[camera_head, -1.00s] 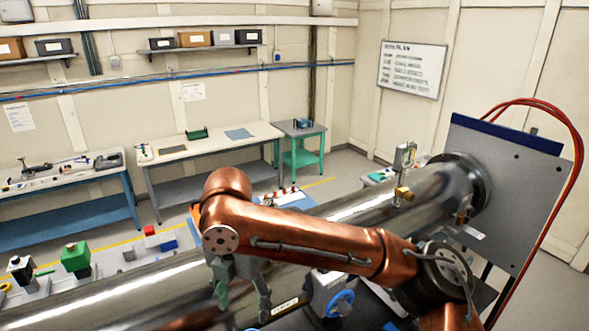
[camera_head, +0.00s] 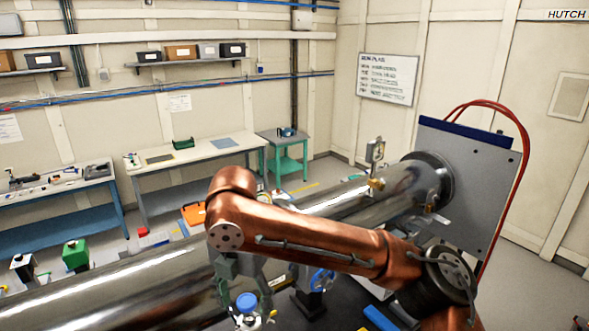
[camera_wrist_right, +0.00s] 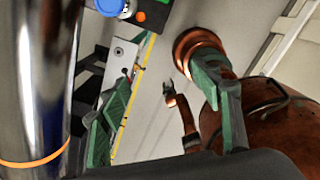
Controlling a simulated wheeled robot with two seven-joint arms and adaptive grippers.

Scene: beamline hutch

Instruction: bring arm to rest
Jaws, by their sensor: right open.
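My right arm is copper and reaches in from the right across the head view, bent at a rounded joint. Its gripper (camera_head: 245,292) hangs below that joint with grey-green fingers, in front of the steel pipe (camera_head: 130,288). In the right wrist view the two green fingers of this gripper (camera_wrist_right: 165,108) stand wide apart with nothing between them. The pipe (camera_wrist_right: 45,75) runs close along the left there. A small copper link with a dark claw (camera_wrist_right: 168,92) shows beyond the fingers; it may be my left gripper, too small to read. No left arm shows in the head view.
A blue-capped item (camera_head: 247,303) is just below the right gripper. A blue-handled valve (camera_head: 321,280) stands right of it. The pipe ends at a grey plate (camera_head: 468,185) with red hoses. Green and dark blocks (camera_head: 76,256) sit left. Benches (camera_head: 200,153) line the back wall.

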